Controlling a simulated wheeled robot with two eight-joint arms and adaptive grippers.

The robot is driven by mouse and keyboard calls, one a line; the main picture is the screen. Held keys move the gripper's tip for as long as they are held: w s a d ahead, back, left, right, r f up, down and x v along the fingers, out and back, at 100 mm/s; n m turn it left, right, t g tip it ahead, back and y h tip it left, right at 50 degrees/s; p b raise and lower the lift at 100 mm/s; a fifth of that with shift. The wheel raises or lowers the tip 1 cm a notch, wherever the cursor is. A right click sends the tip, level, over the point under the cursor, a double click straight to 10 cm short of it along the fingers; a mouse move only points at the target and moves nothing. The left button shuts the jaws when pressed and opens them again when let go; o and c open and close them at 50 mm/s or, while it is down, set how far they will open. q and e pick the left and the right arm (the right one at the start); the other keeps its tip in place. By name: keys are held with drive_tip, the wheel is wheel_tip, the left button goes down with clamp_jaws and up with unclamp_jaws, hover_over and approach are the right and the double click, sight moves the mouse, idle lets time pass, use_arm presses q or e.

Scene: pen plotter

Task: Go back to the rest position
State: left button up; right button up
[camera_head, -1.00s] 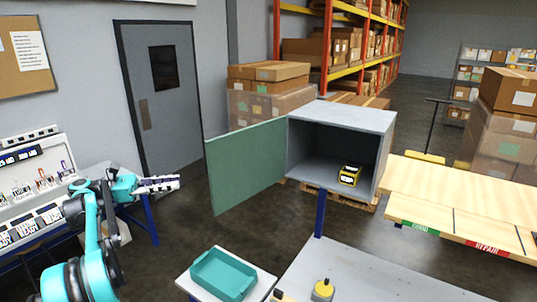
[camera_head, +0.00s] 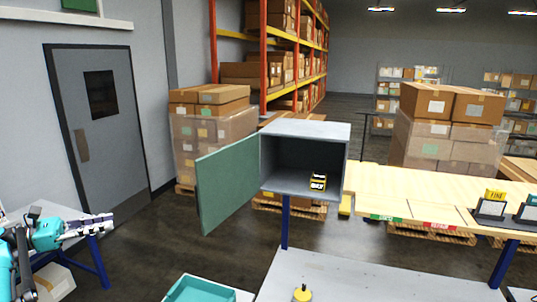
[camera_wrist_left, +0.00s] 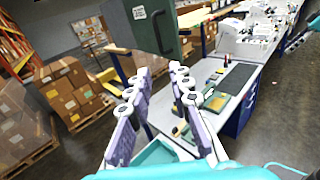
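My left gripper (camera_head: 98,222) is at the lower left of the head view, over the floor in front of the grey door and pointing right. In the left wrist view its two fingers (camera_wrist_left: 162,85) stand apart with nothing between them, so it is open and empty. A teal tray (camera_head: 200,290) is at the bottom edge, partly cut off.
A grey bench (camera_head: 350,280) with a yellow-topped item (camera_head: 302,293) fills the lower middle. A wooden table (camera_head: 400,190) with green and red labels is at the right. Stacked cartons (camera_head: 215,130) stand behind the cabinet. The floor between my left gripper and the green door is clear.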

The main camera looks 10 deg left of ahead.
use_arm(q)
drive_tip(key=w+d+f+m+g+y+b, duration=0.1)
drive_tip(key=w+d+f+m+g+b, duration=0.15)
drive_tip(key=d+f, duration=0.45)
drive_tip(key=w+d+f+m+g+y+b, duration=0.1)
drive_tip(key=w+d+f+m+y+b, duration=0.2)
drive_tip(key=d, duration=0.8)
drive_tip(key=s+d+f+m+g+y+b, duration=0.1)
drive_tip(key=s+d+f+m+b, duration=0.2)
drive_tip(key=d+f, duration=0.35)
drive_tip(key=s+d+f+m+g+y+b, duration=0.1)
drive_tip(key=s+d+f+b, duration=0.2)
drive_tip(key=d+f+b, duration=0.3)
drive_tip(key=s+d+f+m+y+b, duration=0.2)
drive_tip(key=s+f+m, duration=0.3)
drive_tip(key=f, duration=0.3)
drive_tip(key=s+d+f+m+t+y+b, duration=0.1)
drive_tip(key=s+d+f+m+y+b, duration=0.2)
drive_tip(key=s+f+m+b, duration=0.2)
drive_tip(key=s+d+f+m+y+b, duration=0.2)
drive_tip(key=s+f+m, duration=0.3)
drive_tip(key=f, duration=0.7)
drive_tip(key=shift+s+d+m+t+y+b, duration=0.15)
drive_tip(key=shift+d+m+t+y+b, duration=0.25)
drive_tip(key=shift+b, duration=0.35)
use_arm(e)
wheel_tip(320, 180, down, 26)
drive_tip(key=shift+w+d, duration=0.4)
drive_tip(key=shift+d, duration=0.05)
